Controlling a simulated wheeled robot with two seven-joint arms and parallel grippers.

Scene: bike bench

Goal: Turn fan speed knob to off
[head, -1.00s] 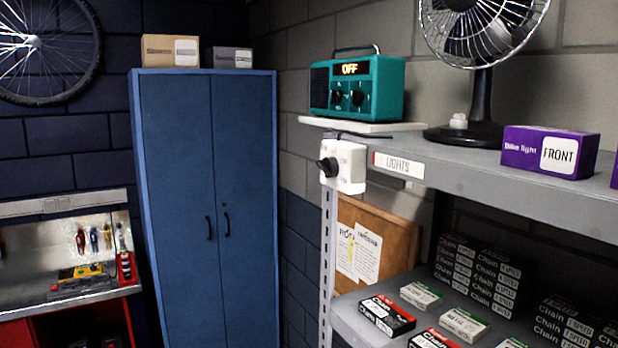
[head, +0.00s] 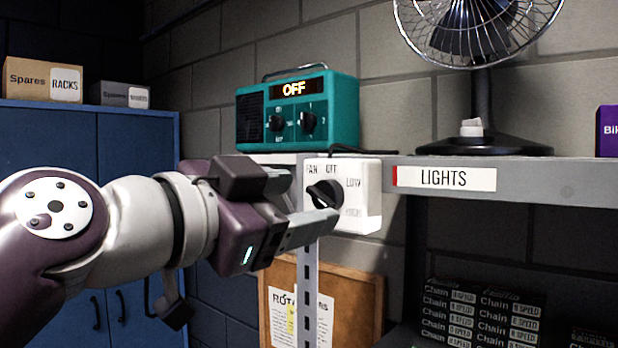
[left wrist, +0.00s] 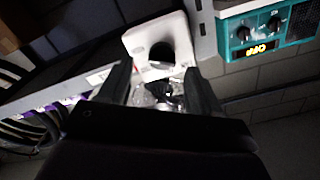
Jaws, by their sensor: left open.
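The fan speed knob (head: 324,194) is a black dial on a white box (head: 362,212) at the shelf's front corner. The box reads FAN, OFF, LOW and a partly covered lower label. I cannot tell for sure which label the knob points at. My left gripper (head: 306,198) is open at the knob, its near finger overlapping the box's lower left. In the left wrist view, the knob (left wrist: 162,54) lies just beyond and between the open fingers (left wrist: 161,88); contact cannot be told. The fan (head: 480,60) stands on the shelf. My right gripper is not in view.
A teal radio (head: 345,115) showing OFF sits behind and above the box. The grey shelf edge (head: 550,180) with a LIGHTS label (head: 445,179) runs right. A corkboard (head: 350,305) hangs below, and a blue cabinet (head: 50,140) stands at left.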

